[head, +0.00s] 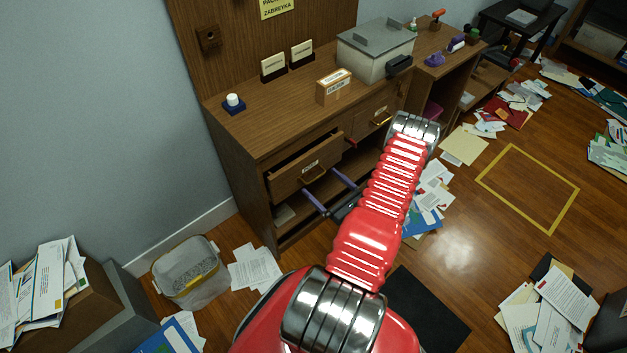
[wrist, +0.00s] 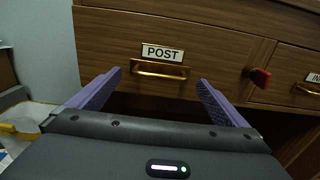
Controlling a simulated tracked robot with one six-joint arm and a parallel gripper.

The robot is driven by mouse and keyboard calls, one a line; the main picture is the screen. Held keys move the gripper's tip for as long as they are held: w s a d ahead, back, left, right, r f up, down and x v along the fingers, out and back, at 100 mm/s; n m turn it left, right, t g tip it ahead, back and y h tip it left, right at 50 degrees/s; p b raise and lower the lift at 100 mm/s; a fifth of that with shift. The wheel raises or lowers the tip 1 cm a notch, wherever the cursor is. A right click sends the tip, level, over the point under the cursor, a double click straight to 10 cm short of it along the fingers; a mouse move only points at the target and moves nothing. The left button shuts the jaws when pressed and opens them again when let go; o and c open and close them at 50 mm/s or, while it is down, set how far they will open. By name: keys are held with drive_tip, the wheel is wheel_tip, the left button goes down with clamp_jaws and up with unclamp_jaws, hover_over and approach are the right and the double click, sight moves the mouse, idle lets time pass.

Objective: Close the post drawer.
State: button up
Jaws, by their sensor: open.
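The post drawer (head: 308,172) is a wooden drawer on the left of the desk, pulled partly out, with its dark inside showing above the front. In the wrist view its front (wrist: 215,55) fills the middle, with a POST label (wrist: 162,52) and a brass handle (wrist: 160,70) below it. My gripper (head: 318,181) is open and empty, with purple fingers low in front of the drawer. In the wrist view the fingers (wrist: 159,77) stand apart, one on each side of the handle. I cannot tell whether they touch the front.
A second drawer (head: 378,117) with a brass handle is to the right, with a red knob (wrist: 258,77) between the two. The desk top (head: 275,115) holds a shredder-like box (head: 375,55). A waste bin (head: 187,272) and loose papers (head: 254,267) lie on the floor.

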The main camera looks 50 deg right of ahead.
sight(316, 178)
drive_tip(key=shift+x, duration=2.15)
drive_tip(key=shift+a, duration=0.1)
drive_tip(key=c, duration=1.5)
